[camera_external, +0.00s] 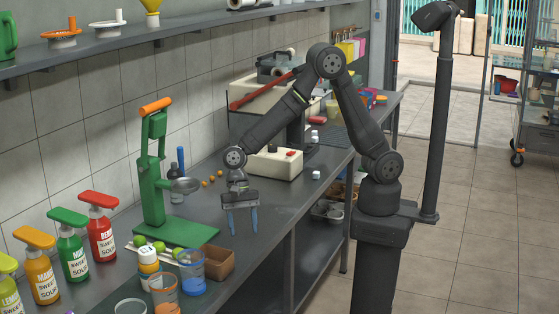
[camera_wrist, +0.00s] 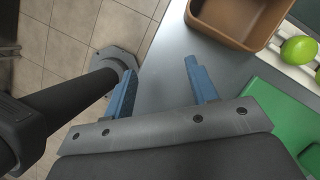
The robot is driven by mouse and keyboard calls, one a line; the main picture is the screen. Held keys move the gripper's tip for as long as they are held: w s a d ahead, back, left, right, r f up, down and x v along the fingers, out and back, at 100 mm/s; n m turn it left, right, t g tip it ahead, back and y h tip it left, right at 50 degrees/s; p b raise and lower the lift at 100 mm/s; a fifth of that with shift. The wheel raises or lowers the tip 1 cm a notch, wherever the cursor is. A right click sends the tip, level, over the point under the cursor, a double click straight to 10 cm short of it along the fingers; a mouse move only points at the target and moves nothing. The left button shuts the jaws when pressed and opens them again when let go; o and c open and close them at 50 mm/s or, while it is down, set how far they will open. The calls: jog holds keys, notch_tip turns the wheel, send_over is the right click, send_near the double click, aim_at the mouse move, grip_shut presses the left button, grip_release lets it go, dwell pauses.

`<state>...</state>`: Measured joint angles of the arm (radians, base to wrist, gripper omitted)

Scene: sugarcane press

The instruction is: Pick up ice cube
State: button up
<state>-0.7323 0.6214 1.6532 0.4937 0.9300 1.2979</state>
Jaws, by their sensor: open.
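My gripper (camera_external: 242,230) points down with its two blue fingers apart, over the counter near its front edge. In the wrist view my gripper (camera_wrist: 160,68) is open, with nothing between its fingers. A small whitish cube (camera_external: 316,175) lies on the counter to the right of my gripper, near the front edge; it may be an ice cube, but it is too small to be sure. Another small whitish piece (camera_external: 314,134) lies farther back. Neither shows in the wrist view.
The green press (camera_external: 153,190) stands left of my gripper. A brown open box (camera_external: 222,264) sits near the counter's front edge and shows in the wrist view (camera_wrist: 210,27). Cups and syrup bottles stand at the left. A white-and-black machine (camera_external: 275,166) stands behind my gripper.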

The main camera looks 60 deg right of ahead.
aim_at(315, 174)
jog(key=d+n+h, duration=0.2)
jog(key=d+n, duration=0.2)
jog(key=d, duration=0.4)
jog(key=d+f+n+h, duration=0.1)
jog(key=d+n+h, duration=0.2)
jog(key=d, duration=0.6)
jog(key=s+d+f+n+h, duration=0.1)
jog(key=d+n+h, duration=0.2)
jog(key=d, duration=0.6)
jog(key=shift+n+t, duration=0.3)
jog(key=shift+n, duration=0.9)
jog(key=d+r+n+t+h, duration=0.2)
jog(key=d+r+n+h, duration=0.15)
jog(key=d+n, duration=0.6)
jog(key=d+r+n+t+h, duration=0.2)
jog(key=d+n+h, duration=0.4)
jog(key=d, duration=0.6)
jog(key=shift+n+y, duration=0.35)
jog(key=shift+n, duration=0.3)
jog(key=f, duration=0.4)
jog(key=shift+s+a+f, duration=0.15)
jog(key=shift+a+f, duration=0.05)
jog(key=shift+f, duration=0.15)
jog(key=shift+d+f, duration=0.3)
jog(key=x, duration=1.6)
jog(key=shift+d+f, duration=0.15)
jog(key=shift+d, duration=0.2)
